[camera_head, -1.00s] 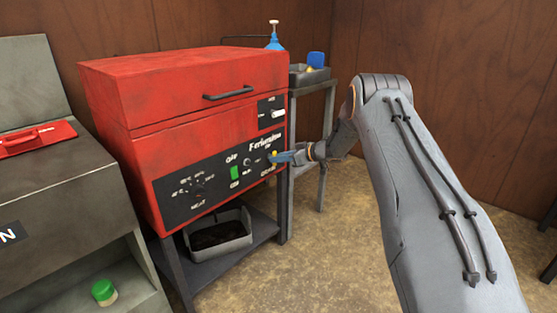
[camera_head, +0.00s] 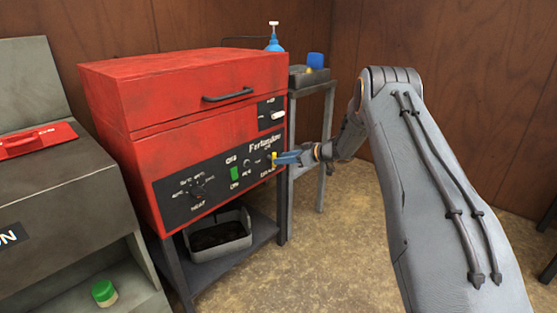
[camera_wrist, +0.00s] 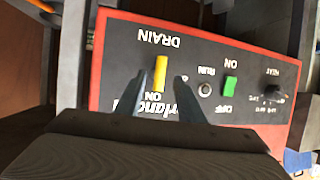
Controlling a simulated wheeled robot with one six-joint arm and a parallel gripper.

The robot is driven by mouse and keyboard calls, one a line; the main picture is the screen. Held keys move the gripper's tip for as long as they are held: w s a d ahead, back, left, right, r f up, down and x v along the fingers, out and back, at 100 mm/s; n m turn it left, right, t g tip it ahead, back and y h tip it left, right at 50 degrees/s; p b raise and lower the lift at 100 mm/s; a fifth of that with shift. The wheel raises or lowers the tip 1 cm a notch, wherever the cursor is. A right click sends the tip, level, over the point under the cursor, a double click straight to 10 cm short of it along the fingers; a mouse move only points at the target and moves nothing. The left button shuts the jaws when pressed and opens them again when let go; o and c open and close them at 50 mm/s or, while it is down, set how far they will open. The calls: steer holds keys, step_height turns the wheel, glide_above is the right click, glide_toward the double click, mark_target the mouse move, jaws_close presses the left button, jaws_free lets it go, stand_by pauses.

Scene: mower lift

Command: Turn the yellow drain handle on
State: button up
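The yellow drain handle (camera_head: 274,159) is on the black control panel of the red machine, at the panel's right end. In the wrist view the yellow handle (camera_wrist: 160,73) stands lengthwise between the upside-down words DRAIN and ON. My gripper (camera_wrist: 162,80) is open, with one finger on each side of the handle and a visible gap on both sides. Whether the tips reach past the handle's front is hard to tell. In the head view my gripper (camera_head: 288,158) is in front of the panel, coming from the right.
The panel also carries a green switch (camera_head: 235,173) and a black heat knob (camera_head: 198,191). A grey tray (camera_head: 217,236) with dark contents sits on the shelf below. A small stand (camera_head: 312,82) with a blue bottle is behind. The floor to the right is open.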

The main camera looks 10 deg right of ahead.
steer(key=shift+v, duration=2.35)
steer(key=w+a+r+m+t+h, duration=0.2)
steer(key=a+r+h, duration=0.15)
steer(key=r, duration=0.55)
steer(key=s+a+r+m+h, duration=0.25)
steer(key=s+r+h, duration=0.25)
steer(key=s+r, duration=0.25)
steer(key=s+a+f+m+g, duration=0.1)
steer(key=s+a+g, duration=0.25)
steer(key=s, duration=1.35)
steer(key=s+a+f+g, duration=0.1)
steer(key=s+a+g, duration=0.25)
steer(key=s, duration=1.35)
steer(key=s+a+f+m+g, duration=0.1)
steer(key=s+a+g, duration=0.25)
steer(key=s, duration=1.35)
steer(key=d+r+m+h+p, duration=0.1)
steer(key=d+r+m+p, duration=0.2)
steer(key=d+r+p, duration=0.6)
steer(key=d+p, duration=0.1)
steer(key=p, duration=0.7)
steer(key=shift+r+g+h+p, duration=0.25)
steer(key=shift+g+h+p, duration=0.1)
steer(key=shift+p, duration=0.05)
